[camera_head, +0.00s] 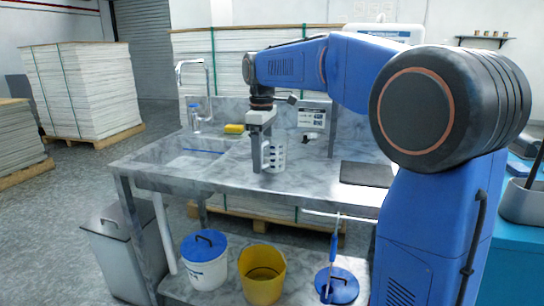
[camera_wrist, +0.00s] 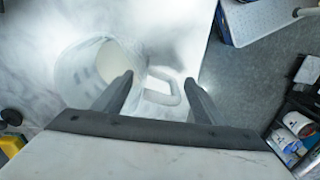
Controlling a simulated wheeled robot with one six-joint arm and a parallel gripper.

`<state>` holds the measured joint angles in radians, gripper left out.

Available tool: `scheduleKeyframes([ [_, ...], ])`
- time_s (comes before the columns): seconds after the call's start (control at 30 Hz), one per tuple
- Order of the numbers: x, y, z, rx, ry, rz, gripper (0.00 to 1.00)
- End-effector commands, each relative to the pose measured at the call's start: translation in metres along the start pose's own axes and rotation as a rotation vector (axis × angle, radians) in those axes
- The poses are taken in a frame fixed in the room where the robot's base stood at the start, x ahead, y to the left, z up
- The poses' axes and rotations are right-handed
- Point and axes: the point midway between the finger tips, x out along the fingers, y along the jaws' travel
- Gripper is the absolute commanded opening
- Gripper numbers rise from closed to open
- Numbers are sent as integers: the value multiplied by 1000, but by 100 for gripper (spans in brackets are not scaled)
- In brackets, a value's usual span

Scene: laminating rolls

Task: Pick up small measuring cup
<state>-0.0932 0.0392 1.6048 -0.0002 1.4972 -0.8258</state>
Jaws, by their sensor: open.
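The small measuring cup (camera_head: 275,155) is white with dark markings and stands upright on the marbled grey counter. In the wrist view the cup (camera_wrist: 85,68) looks pale and translucent, seen from above, with its handle toward the middle. My gripper (camera_head: 257,158) is pointed down at the cup and partly hides it in the head view. In the wrist view my gripper (camera_wrist: 158,84) is open, with the cup's loop handle between its two fingertips. I cannot tell whether a finger touches the handle.
The counter (camera_head: 222,176) has a sink and a tap (camera_head: 193,66) at left. A dark flat plate (camera_head: 367,174) lies to the right. Buckets stand below, including a yellow one (camera_head: 262,281).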

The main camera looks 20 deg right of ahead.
Motion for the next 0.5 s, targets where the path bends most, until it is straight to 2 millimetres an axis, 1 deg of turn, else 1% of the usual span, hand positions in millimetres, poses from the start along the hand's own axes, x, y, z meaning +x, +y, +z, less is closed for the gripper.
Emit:
scheduleKeyframes([
  [0.13,0,0,0,0,0,0,64],
  [0.17,0,0,0,0,0,0,59],
  [0.2,0,0,0,0,0,0,50],
  [0.37,0,0,0,0,0,0,11],
  [0.4,0,0,0,0,0,0,8],
  [0.5,0,0,0,0,0,0,7],
])
